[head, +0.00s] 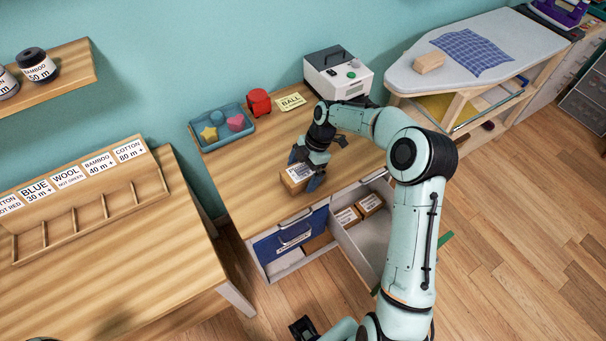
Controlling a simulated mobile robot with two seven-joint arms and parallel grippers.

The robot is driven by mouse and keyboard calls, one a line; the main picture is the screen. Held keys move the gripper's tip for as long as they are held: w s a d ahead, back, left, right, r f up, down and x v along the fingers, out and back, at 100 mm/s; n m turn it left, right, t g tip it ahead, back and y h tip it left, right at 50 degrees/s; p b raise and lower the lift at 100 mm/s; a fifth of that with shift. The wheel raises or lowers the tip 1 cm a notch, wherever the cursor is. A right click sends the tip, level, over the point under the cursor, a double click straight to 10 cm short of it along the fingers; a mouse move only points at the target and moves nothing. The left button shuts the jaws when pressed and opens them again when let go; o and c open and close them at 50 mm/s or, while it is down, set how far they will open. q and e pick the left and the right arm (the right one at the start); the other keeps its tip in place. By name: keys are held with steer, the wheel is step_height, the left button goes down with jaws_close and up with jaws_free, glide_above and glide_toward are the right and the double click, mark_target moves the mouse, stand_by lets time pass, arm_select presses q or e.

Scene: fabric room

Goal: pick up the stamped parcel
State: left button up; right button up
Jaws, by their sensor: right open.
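A small brown cardboard parcel (293,184) with a white printed label lies on the wooden desk (262,196), near its front edge. My right gripper (306,172) is open above and around this parcel, its fingers pointing down. The fingers cover part of the parcel, and I cannot tell whether they touch it. Two more labelled parcels, one on the left (347,217) and one on the right (370,204), lie in the open drawer (357,255) below. The labels are too small to show which parcel carries a stamp.
A blue tray (211,145) with coloured shapes, a red block (259,102), a "BALL" card (290,102) and a white machine (338,77) stand at the desk's back. The open drawer sticks out in front. An ironing board (480,55) is at right.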

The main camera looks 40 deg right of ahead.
steer(key=shift+f, duration=0.15)
steer(key=c, duration=1)
